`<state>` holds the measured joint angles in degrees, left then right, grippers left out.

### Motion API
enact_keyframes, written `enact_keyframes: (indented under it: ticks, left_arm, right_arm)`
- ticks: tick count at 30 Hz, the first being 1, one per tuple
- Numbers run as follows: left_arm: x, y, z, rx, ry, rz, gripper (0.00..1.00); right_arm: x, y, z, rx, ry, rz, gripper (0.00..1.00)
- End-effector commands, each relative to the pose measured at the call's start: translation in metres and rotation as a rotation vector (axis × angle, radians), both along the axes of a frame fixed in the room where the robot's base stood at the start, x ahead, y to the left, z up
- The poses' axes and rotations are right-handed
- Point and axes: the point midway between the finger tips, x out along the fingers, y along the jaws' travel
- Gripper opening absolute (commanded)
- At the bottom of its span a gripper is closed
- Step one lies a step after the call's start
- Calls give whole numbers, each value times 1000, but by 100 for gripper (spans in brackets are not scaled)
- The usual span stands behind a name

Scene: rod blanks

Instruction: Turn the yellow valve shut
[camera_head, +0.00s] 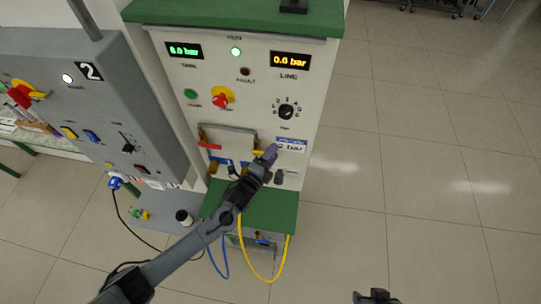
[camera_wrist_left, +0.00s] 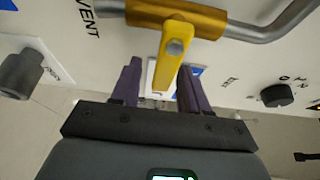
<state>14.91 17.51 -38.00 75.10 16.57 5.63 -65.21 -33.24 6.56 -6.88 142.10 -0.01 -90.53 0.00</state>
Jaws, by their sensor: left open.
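The yellow valve (camera_wrist_left: 205,20) shows at the top of the left wrist view, set in a grey pipe, with its lever (camera_wrist_left: 167,72) pointing down the picture. My left gripper (camera_wrist_left: 157,82) is open, with its two purple fingers on either side of the lever's end; I cannot tell whether either finger touches it. In the head view my left gripper (camera_head: 268,156) is at the lower right of the white panel and hides most of the valve. A dark part at the bottom edge may be my right gripper (camera_head: 375,297); its fingers are not clear.
The white panel (camera_head: 265,90) carries a red lever (camera_head: 209,146), a red button (camera_head: 221,101), a black dial (camera_head: 286,112) and a LINE display (camera_head: 291,60) reading 0.0 bar. A grey cabinet (camera_head: 60,55) stands left. A yellow hose (camera_head: 258,277) hangs below.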

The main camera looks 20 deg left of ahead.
Motion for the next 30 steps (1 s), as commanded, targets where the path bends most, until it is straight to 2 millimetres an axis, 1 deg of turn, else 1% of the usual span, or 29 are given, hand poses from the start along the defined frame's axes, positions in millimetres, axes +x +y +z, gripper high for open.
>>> enact_keyframes:
  ticks: [4, 8, 15, 21, 25, 30]
  left_arm:
    - [-5, 2, -1, 0, 1, 1, 45]
    - [-19, 6, -2, 0, 1, 0, 45]
    - [-58, 19, -2, 1, 3, 0, 45]
    - [-86, 27, -1, 0, 1, -1, 45]
    - [-97, 31, 0, 0, 1, 0, 45]
    - [-103, 32, 1, 0, 0, 0, 45]
  right_arm:
    - [0, 0, -1, 0, 0, 0, 43]
    - [0, 0, -2, 0, 0, 0, 43]
    - [0, -1, -8, -5, 0, 4, 43]
    - [0, -2, -12, -10, 1, 6, 43]
    - [0, -2, -13, -10, 1, 6, 43]
    - [0, -2, -13, -8, 1, 6, 43]
